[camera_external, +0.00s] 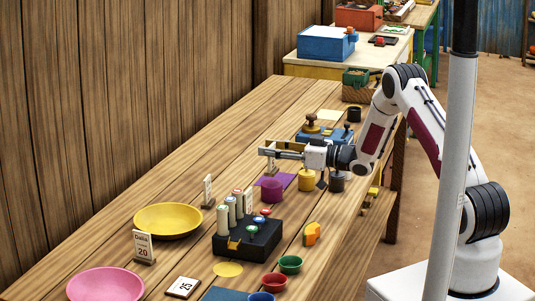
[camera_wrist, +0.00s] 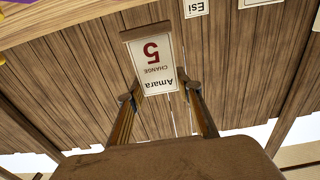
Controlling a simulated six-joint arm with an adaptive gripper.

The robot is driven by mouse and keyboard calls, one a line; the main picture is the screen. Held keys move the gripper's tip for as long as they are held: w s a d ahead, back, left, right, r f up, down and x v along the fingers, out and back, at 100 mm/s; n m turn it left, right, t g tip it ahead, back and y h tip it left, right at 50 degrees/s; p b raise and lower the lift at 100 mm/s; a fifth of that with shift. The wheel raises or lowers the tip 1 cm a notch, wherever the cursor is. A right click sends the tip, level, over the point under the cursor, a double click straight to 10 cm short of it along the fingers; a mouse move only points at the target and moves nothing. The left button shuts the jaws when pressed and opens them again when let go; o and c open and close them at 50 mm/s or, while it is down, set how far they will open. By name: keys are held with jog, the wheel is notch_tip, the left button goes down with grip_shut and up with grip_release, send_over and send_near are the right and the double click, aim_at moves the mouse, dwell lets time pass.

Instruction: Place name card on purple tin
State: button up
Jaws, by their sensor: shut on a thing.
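My gripper (camera_external: 270,151) is shut on a white name card, low over the table. In the wrist view the card (camera_wrist: 154,62) reads "Amara", "CHANGE" and a red 5, upside down. It has a brown wooden base strip, and my fingertips (camera_wrist: 162,92) pinch its name end. In the external view the card is small and partly hidden below the fingers. The purple tin (camera_external: 271,191) stands on the table below and in front of my gripper, beside a flat purple sheet (camera_external: 286,179). The tin and card look apart.
A yellow tin (camera_external: 306,181) and a dark tin (camera_external: 337,182) stand to the right. A black block with several cylinders (camera_external: 247,241), a yellow plate (camera_external: 168,220) and a pink plate (camera_external: 105,285) are nearer. Other cards stand about, including "Dalia 20" (camera_external: 144,247). A blue box (camera_external: 325,136) is behind.

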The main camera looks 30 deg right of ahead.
aim_at(272, 169)
jog(key=shift+f, duration=1.4)
jog(key=shift+f, duration=0.1)
jog(key=o, duration=1.2)
jog(key=shift+s+d, duration=0.1)
jog(key=shift+s+d, duration=0.45)
jog(key=v, duration=1)
jog(key=shift+s+d, duration=0.15)
jog(key=shift+s, duration=0.05)
